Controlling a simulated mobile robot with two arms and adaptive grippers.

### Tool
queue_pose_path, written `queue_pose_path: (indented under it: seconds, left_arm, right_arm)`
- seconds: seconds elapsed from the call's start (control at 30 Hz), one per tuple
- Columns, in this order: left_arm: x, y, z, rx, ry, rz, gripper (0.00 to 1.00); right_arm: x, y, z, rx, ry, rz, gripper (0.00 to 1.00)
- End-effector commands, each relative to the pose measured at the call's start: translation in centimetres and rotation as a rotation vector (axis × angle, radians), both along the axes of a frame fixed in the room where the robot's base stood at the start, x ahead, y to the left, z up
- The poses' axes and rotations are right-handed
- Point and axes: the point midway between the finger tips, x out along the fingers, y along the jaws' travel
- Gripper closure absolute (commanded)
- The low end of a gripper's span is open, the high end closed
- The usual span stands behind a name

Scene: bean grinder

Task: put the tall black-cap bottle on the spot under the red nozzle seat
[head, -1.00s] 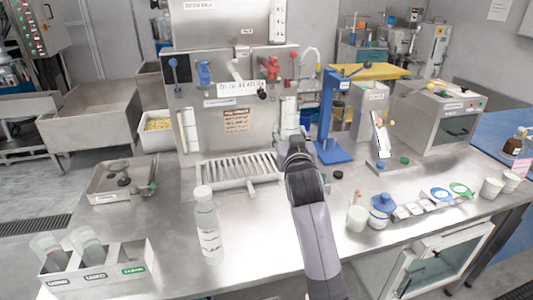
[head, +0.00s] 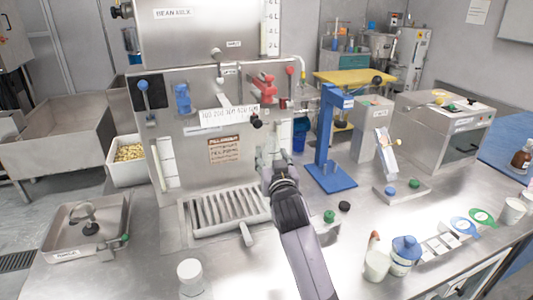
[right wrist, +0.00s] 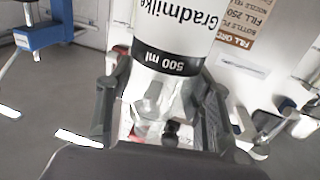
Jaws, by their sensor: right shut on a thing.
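My right gripper (head: 271,155) is in front of the steel machine, at the right end of the slatted drip tray (head: 186,212). The right wrist view shows this gripper (right wrist: 165,105) shut on a clear bottle (right wrist: 180,35) with a white "Gradmilke" label and a black "500 ml" band. Its cap is not clear to me. In the head view my gripper and arm mostly hide the bottle, so I cannot tell whether it touches the tray. The red nozzle seat (head: 263,88) is on the machine front, above the gripper. My left gripper is not in view.
A white-capped bottle (head: 190,278) stands at the front edge. A blue press stand (head: 329,140) is close right of my right arm. A steel basin (head: 88,232) is at left.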

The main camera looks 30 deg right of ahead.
Motion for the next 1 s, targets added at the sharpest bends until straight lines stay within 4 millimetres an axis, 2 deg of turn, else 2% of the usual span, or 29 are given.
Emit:
queue_pose_path:
  seconds: [0.03, 0.2, 0.4, 0.53, 0.73, 1.0]
  left_arm:
    - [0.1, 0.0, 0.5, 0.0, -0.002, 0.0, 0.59]
    - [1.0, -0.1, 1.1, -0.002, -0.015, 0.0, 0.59]
    - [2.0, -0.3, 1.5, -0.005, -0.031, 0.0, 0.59]
    - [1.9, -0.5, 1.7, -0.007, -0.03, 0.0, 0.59]
    - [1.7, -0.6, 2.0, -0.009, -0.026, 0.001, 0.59]
    - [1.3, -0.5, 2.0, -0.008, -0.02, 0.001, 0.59]
  right_arm:
    - [1.3, -0.7, 0.4, -0.002, 0.0, -0.001, 0.77]
    - [5.2, -2.4, 0.3, -0.001, 0.0, -0.001, 0.77]
    - [7.6, -3.5, 0.1, 0.0, -0.001, 0.0, 0.77]
    - [8.0, -3.7, -0.5, 0.001, 0.002, 0.0, 0.77]
    - [7.9, -3.6, -3.2, 0.001, 0.003, 0.001, 0.77]
    - [7.9, -3.6, -3.5, 0.0, -0.001, 0.001, 0.77]
